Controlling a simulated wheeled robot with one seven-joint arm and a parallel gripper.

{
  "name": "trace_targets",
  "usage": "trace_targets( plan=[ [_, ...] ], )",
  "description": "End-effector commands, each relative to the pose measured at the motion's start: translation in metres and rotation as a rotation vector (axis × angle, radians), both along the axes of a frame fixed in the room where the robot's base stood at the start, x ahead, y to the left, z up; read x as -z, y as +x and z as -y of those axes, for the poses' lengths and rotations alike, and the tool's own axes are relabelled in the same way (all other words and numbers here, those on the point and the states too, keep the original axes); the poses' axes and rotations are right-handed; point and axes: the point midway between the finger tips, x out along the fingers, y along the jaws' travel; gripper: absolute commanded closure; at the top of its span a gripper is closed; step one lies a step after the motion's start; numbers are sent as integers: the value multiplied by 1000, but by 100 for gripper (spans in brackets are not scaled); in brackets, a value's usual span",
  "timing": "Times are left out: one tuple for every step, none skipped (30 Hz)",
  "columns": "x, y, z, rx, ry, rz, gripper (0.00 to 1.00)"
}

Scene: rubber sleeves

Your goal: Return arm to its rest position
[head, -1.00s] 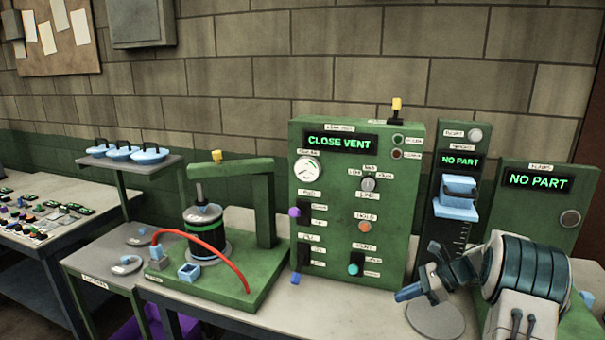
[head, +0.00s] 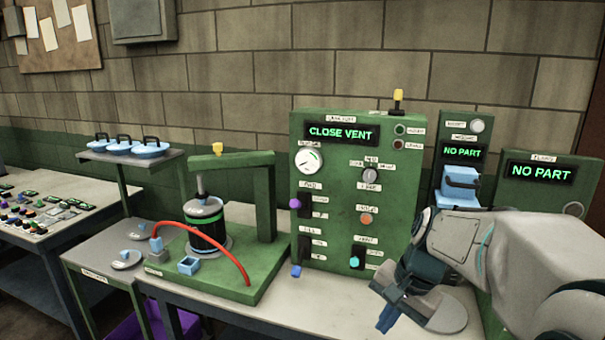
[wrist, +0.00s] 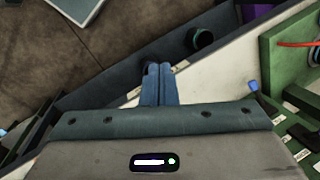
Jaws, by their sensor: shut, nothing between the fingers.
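My gripper (head: 386,318) is at the lower right of the head view, in front of the green control panel (head: 382,240) and above the front part of the bench. Its blue fingers are together and empty. In the wrist view the shut fingers (wrist: 158,84) point over the bench's front edge, with the floor beyond. My arm reaches in from the right and hides part of the right-hand stations. The control panel's display (head: 339,133) reads CLOSE VENT.
A green press stand (head: 262,205) with a black cylinder (head: 206,230) and red hose stands left of the panel. Two displays at right read NO PART. Blue lidded pans (head: 150,151) sit on a shelf at left.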

Motion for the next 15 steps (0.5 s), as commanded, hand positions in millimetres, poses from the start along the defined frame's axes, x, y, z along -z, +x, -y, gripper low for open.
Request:
trace_targets(
  plan=[
    [0,-16,-4,-61,-39,35,100],
    [0,-24,-5,-100,-64,56,100],
    [0,-35,-6,-150,-96,82,100],
    [0,-42,-8,-188,-120,103,100],
    [1,-50,-8,-225,-144,121,100],
    [2,-61,-9,-277,-177,146,100],
    [4,-68,-9,-315,-200,165,100],
    [5,-76,-9,-351,-225,183,100],
    [7,-85,-9,-399,-254,207,100],
    [8,-91,-9,-432,-275,224,100],
    [10,-97,-9,-465,-295,237,100],
    [12,-104,-9,-503,-319,257,100],
    [13,-108,-8,-528,-337,269,100],
    [15,-112,-8,-551,-349,279,100],
    [17,-116,-8,-579,-368,291,100]
  ],
)
